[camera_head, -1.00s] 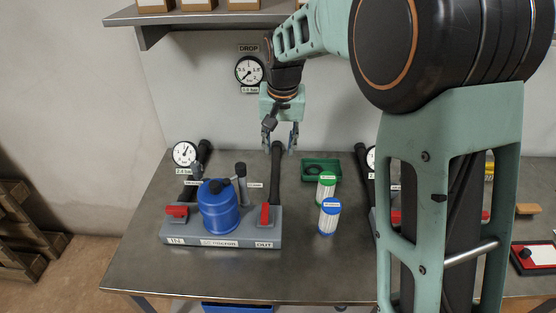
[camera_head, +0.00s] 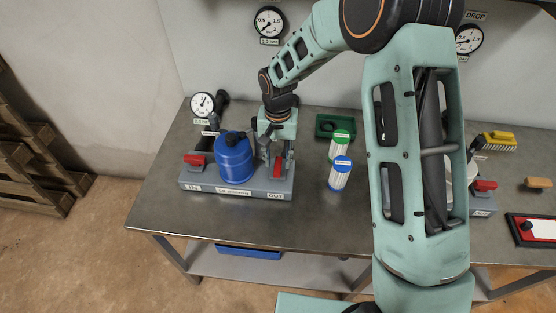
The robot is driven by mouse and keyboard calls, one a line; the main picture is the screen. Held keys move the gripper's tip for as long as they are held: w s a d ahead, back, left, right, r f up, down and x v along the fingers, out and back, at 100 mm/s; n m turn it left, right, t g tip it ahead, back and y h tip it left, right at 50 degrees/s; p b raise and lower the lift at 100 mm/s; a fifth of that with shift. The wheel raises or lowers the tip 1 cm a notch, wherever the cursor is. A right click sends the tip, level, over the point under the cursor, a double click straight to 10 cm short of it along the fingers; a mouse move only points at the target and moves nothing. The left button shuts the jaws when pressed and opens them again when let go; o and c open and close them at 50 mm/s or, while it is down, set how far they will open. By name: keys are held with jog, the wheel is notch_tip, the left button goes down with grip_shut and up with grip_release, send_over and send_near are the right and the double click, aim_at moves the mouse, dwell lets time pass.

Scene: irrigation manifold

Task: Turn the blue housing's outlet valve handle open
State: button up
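The blue housing (camera_head: 234,160) stands on a grey manifold block (camera_head: 232,191) at the left of the bench. The outlet valve handle (camera_head: 278,168) is red and sits at the block's right end, above the OUT label (camera_head: 276,196). It points along the pipe direction, front to back, rather than across the block. My gripper (camera_head: 277,156) points down over this end, with its fingers apart, one on each side of the handle's far part. Contact with the handle cannot be told. The inlet's red handle (camera_head: 194,159) lies crosswise at the left end, above the IN label.
A round gauge (camera_head: 202,104) stands behind the block. Green-capped (camera_head: 340,139) and blue-capped (camera_head: 341,166) cartridges stand to the right, near a green tray (camera_head: 330,126). My arm hides part of a second manifold. The bench front is clear.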

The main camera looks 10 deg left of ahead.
jog(key=shift+f, duration=0.9)
jog(key=shift+c, duration=0.2)
grip_shut()
